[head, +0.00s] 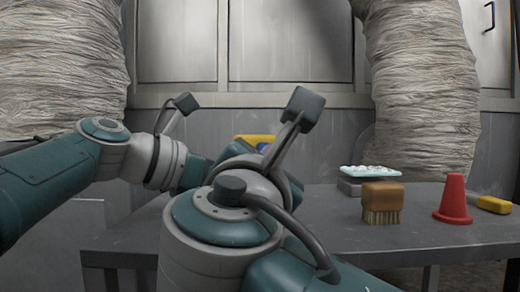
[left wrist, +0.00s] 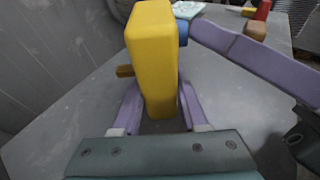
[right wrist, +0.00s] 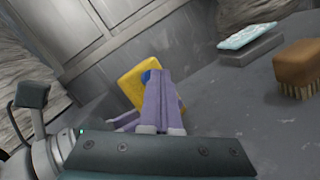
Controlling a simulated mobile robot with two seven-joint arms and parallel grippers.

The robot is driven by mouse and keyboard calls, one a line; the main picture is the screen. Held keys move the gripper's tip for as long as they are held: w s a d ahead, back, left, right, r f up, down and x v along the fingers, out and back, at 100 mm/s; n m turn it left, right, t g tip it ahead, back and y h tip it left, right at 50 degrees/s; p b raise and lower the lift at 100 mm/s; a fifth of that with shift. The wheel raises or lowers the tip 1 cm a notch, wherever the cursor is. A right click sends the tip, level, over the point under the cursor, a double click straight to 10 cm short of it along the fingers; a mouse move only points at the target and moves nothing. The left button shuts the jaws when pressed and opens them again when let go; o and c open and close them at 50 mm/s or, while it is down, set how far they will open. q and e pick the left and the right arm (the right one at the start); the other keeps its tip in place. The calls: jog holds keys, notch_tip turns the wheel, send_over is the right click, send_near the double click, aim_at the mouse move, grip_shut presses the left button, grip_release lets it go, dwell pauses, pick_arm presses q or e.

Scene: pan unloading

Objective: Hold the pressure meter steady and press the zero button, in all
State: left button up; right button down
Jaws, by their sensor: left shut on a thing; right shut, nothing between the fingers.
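The pressure meter (left wrist: 152,60) is a yellow block, upright between the purple fingers of my left gripper (left wrist: 160,105), which is shut on it. A blue round part (left wrist: 183,33), which looks like the zero button, sits on its right side in the left wrist view. My right gripper (right wrist: 160,75) is shut and empty, its fingertips right at the blue part (right wrist: 147,77); I cannot tell whether they press it. In the head view only the top of the meter (head: 258,139) shows; my arms hide the rest and both grippers' fingers.
On the grey table (head: 440,238), to the right, stand a brown brush (head: 382,195), a red cone (head: 454,200), a yellow-ended item (head: 494,205) and a pale blue tray (head: 366,171) on a grey block. A small brown piece (left wrist: 125,71) shows beside the meter.

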jog(key=shift+s, duration=0.1)
jog(key=shift+s+d, duration=0.55)
jog(key=shift+s, duration=0.1)
jog(key=shift+s+d, duration=0.7)
jog(key=shift+s, duration=0.35)
jog(key=shift+s+d, duration=0.7)
jog(key=shift+s, duration=0.35)
pick_arm(q)
jog(key=o, duration=1.1)
jog(key=shift+c, duration=0.2)
jog(key=shift+a, duration=0.1)
